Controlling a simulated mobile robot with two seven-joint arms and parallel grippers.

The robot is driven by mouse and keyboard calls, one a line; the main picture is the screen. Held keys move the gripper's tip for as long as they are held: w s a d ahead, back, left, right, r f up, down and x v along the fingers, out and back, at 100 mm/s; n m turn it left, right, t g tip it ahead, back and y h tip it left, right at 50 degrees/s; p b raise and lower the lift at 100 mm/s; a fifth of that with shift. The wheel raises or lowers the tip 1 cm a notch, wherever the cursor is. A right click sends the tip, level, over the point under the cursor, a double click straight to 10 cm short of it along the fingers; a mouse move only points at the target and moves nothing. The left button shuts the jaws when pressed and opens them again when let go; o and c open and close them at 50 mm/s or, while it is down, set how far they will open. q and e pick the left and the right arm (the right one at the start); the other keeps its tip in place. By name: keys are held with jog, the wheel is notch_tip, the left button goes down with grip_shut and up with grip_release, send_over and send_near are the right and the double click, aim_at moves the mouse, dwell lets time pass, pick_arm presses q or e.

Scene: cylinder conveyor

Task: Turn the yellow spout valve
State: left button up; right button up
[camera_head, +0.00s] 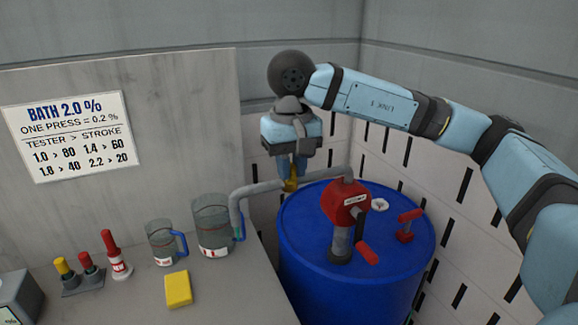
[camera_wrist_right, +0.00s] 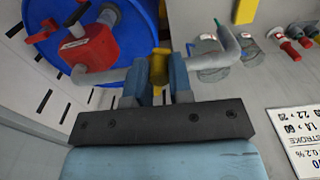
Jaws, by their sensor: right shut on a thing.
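The yellow spout valve (camera_head: 291,183) sits on the grey spout pipe (camera_head: 262,188), which runs from the red pump head (camera_head: 345,204) on the blue drum (camera_head: 312,250). My right gripper (camera_head: 291,170) comes down on the valve from above. In the right wrist view the valve (camera_wrist_right: 158,68) stands between the two blue fingers of the gripper (camera_wrist_right: 160,78), which are shut on it. The fingers partly hide the valve and the pipe there. My left gripper is in neither view.
Two clear jugs (camera_head: 212,226) stand on the grey bench; the larger is by the spout's down-bent end. A yellow sponge (camera_head: 178,289), a red-topped bottle (camera_head: 116,255) and a small stand (camera_head: 82,284) are left of the drum. Walls close in behind the drum.

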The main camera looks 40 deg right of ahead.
jog(key=shift+s+d+b, duration=0.2)
jog(key=shift+d+b, duration=0.15)
jog(key=shift+d, duration=0.05)
jog(key=shift+s+d, duration=0.1)
jog(key=shift+d, duration=0.15)
jog(key=o, duration=1.7)
jog(key=shift+c, duration=0.2)
notch_tip(320, 180, up, 5)
jog(key=shift+p, duration=1.1)
